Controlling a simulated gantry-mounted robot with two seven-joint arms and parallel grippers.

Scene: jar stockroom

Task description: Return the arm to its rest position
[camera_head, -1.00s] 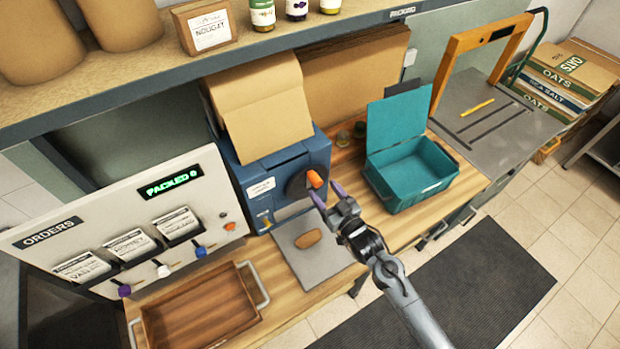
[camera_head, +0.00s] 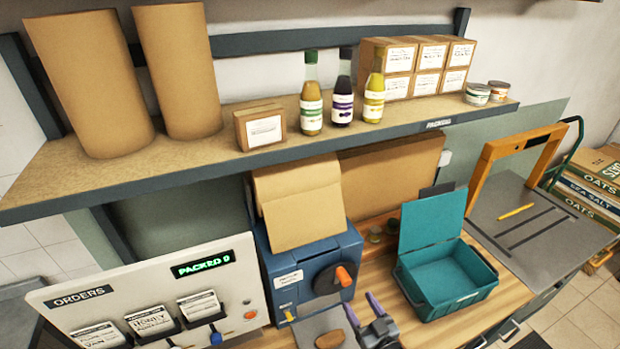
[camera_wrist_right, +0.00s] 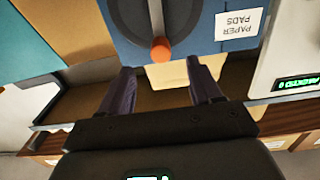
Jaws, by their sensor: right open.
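My right gripper (camera_head: 364,318) is at the bottom of the head view, in front of the blue paper-pad machine (camera_head: 312,265) and left of the teal box. Its two purple-tipped fingers are apart with nothing between them. In the right wrist view the open fingers (camera_wrist_right: 163,88) point toward the machine (camera_wrist_right: 185,30) and its orange knob (camera_wrist_right: 161,49). A brown flat piece (camera_head: 331,339) lies on the grey plate just left of the gripper, apart from it. My left gripper is not in view.
An open teal box (camera_head: 452,310) stands on the wooden counter. The orders board (camera_head: 62,302) is at the lower left. The shelf (camera_head: 185,160) above holds bottles, cartons and brown cylinders. A grey table with an orange frame (camera_head: 486,180) is at the right.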

